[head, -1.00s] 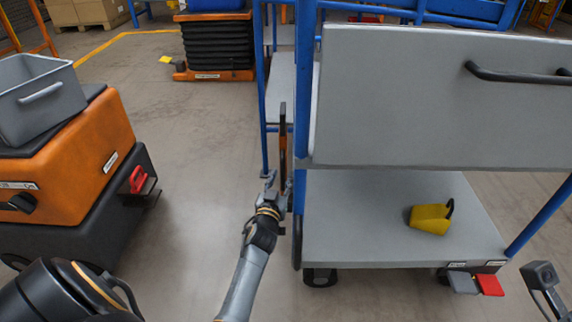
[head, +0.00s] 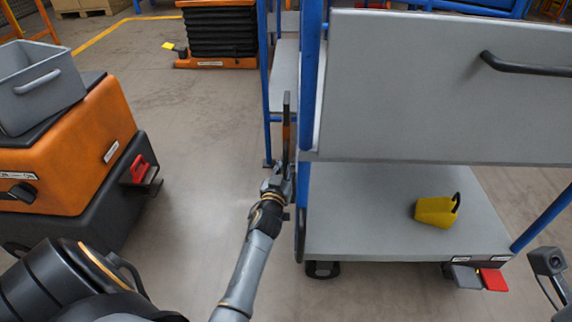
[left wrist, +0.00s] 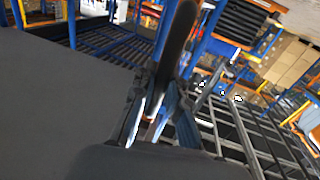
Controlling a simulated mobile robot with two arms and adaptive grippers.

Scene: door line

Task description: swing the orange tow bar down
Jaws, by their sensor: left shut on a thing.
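The orange tow bar (head: 286,133) stands upright at the left end of the grey cart (head: 400,225), beside a blue post. Its upper end is black. My left gripper (head: 281,178) is shut on the lower visible part of the bar. In the left wrist view the bar's dark length (left wrist: 178,45) rises between the two fingers (left wrist: 160,115). The bar's lower end is hidden behind the gripper.
An orange and black vehicle (head: 75,150) with a grey bin (head: 38,88) stands at left, with open floor between it and the cart. A yellow wedge (head: 435,212) lies on the cart deck. Red and grey pedals (head: 492,279) stick out at its front right.

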